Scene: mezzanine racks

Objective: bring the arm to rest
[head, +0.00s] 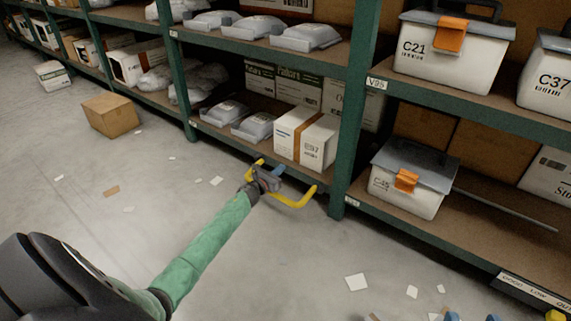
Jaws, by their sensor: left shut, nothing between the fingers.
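My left arm, in a green sleeve, reaches from the lower left of the head view toward the rack. My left gripper (274,173) is shut and empty, with blue fingertips and yellow curved bars around it. It shows in front of the lower shelf edge, left of a white box (306,138) with an orange-brown band. The distance between gripper and shelf is hard to judge. Of my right gripper (472,318), only blue tips show at the bottom edge, with a yellow piece to their right. The rest is cut off, and its jaw state is unclear.
A green upright (350,110) stands right of my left gripper. The lower shelf holds grey packs (252,126) and a lidded bin (411,180). A bin marked C21 (450,58) sits above. A cardboard box (110,115) stands on the floor.

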